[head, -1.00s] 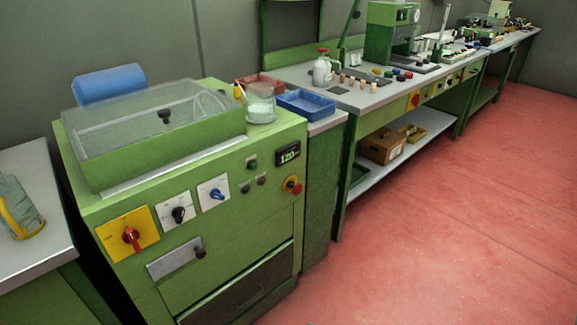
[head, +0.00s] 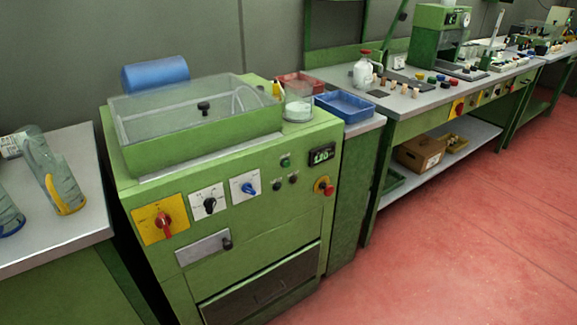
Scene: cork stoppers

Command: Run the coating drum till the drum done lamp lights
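The green coating machine (head: 265,232) stands at centre left, with a clear lid (head: 185,108) over its top, apparently closed, and a blue cylinder (head: 156,74) behind. A green lamp or button (head: 285,161) sits above two dark buttons (head: 285,182); I see no clear glow. A red stop button (head: 324,186) is at the right. Neither gripper is in view.
A glass beaker (head: 298,105) with pale contents stands on the machine's right top. A blue tray (head: 344,104) is beside it. A bench at left (head: 75,222) holds clear bottles (head: 55,172). A workbench (head: 408,103) runs right. The red floor (head: 460,240) is clear at right.

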